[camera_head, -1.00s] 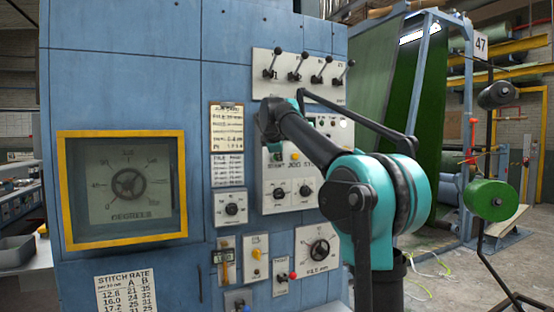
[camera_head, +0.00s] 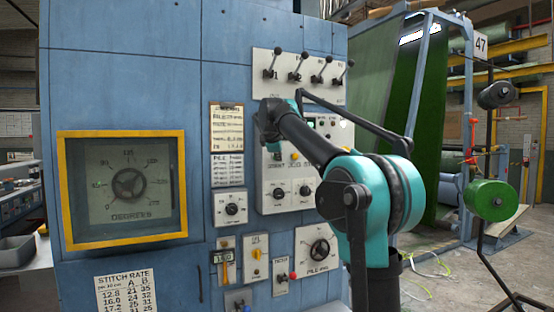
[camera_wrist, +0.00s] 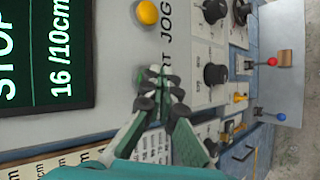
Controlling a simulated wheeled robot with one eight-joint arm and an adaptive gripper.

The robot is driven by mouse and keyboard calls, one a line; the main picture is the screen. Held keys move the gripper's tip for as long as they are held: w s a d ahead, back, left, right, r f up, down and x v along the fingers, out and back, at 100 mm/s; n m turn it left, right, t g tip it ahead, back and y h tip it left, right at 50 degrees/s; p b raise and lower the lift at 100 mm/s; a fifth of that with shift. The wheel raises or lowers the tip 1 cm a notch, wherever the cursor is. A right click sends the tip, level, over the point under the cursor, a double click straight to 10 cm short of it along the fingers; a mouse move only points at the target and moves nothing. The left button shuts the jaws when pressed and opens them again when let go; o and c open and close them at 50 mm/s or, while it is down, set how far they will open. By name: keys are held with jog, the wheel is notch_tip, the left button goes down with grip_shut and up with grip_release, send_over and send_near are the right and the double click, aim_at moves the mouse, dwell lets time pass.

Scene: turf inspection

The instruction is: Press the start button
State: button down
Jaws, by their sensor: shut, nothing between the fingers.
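The start button (camera_wrist: 153,72) shows as a bit of green behind my fingertips in the wrist view, mostly hidden by them. It sits on a pale control panel (camera_head: 306,181), beside the label ending in "RT" and in line with the yellow jog button (camera_wrist: 147,12). My gripper (camera_wrist: 160,95) is shut and empty, its fingertips right over the green button. I cannot tell whether they touch it. In the head view my arm's dark end is in front of the panel's upper part, and the fingertips are not clear there.
Black knobs (camera_wrist: 215,74) sit on the panel. Levers (camera_head: 296,76) stick out above it. A yellow-framed window (camera_head: 122,190) is at left. Several other switches are below.

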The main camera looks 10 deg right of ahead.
jog(key=shift+w+a, duration=0.1)
jog(key=shift+w, duration=0.15)
jog(key=shift+s, duration=0.1)
dwell(0.5)
jog(key=shift+s+d, duration=0.3)
jog(key=shift+s, duration=0.5)
jog(key=shift+s+d, duration=0.25)
jog(key=shift+s, duration=0.55)
jog(key=shift+s+d, duration=0.25)
jog(key=shift+s, duration=0.55)
jog(key=shift+s+d, duration=0.25)
jog(key=shift+s, duration=0.55)
